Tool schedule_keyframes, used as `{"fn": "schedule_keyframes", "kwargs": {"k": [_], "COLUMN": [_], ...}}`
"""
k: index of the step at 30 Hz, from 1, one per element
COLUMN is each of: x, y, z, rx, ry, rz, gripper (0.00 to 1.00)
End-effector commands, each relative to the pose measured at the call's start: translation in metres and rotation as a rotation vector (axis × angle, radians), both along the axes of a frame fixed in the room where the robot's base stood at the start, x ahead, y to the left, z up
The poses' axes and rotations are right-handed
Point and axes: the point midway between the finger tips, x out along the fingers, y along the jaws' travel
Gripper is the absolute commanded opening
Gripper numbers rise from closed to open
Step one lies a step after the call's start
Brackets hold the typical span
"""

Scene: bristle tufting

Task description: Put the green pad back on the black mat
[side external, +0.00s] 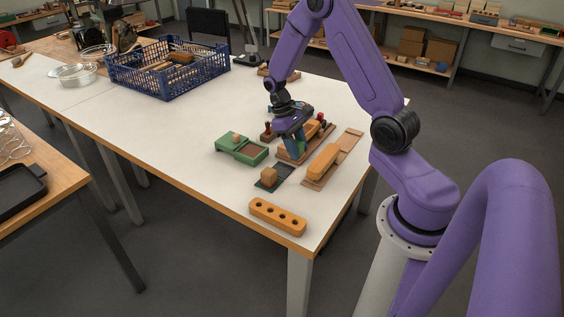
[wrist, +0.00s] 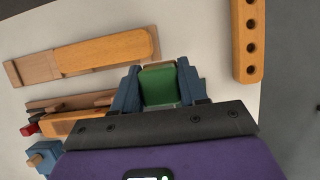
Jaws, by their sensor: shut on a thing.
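My gripper (wrist: 158,88) has its blue fingers shut on the green pad (wrist: 160,86), which shows a tan edge along its top in the wrist view. In the side view my gripper (side external: 299,148) points down beside a flat reddish-brown tray, and a bit of green shows between its fingers. I cannot make out the mat in the wrist view.
A wooden board bears an orange-brown brush body (side external: 323,161) (wrist: 105,50). An orange block with several holes (side external: 278,216) (wrist: 248,42) lies near the front edge. A green box (side external: 241,149) stands at left, and a blue crate (side external: 168,68) farther back. Bare table lies at front left.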

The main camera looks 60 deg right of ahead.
Motion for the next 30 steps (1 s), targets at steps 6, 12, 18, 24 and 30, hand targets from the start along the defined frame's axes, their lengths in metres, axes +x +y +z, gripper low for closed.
{"fn": "schedule_keyframes", "kwargs": {"k": [6, 12, 18, 24, 30], "x": [0.031, 0.052, 0.065, 0.073, 0.072], "y": [-0.014, -0.022, -0.028, -0.031, -0.031], "z": [-0.019, -0.047, -0.064, -0.074, -0.099], "rx": [0.001, 0.001, 0.0, 0.0, 0.001], "ry": [0.004, 0.003, 0.001, 0.002, 0.004], "rz": [-0.001, -0.001, -0.001, -0.001, -0.001], "gripper": [0.18, 0.18, 0.18, 0.18, 0.18]}}
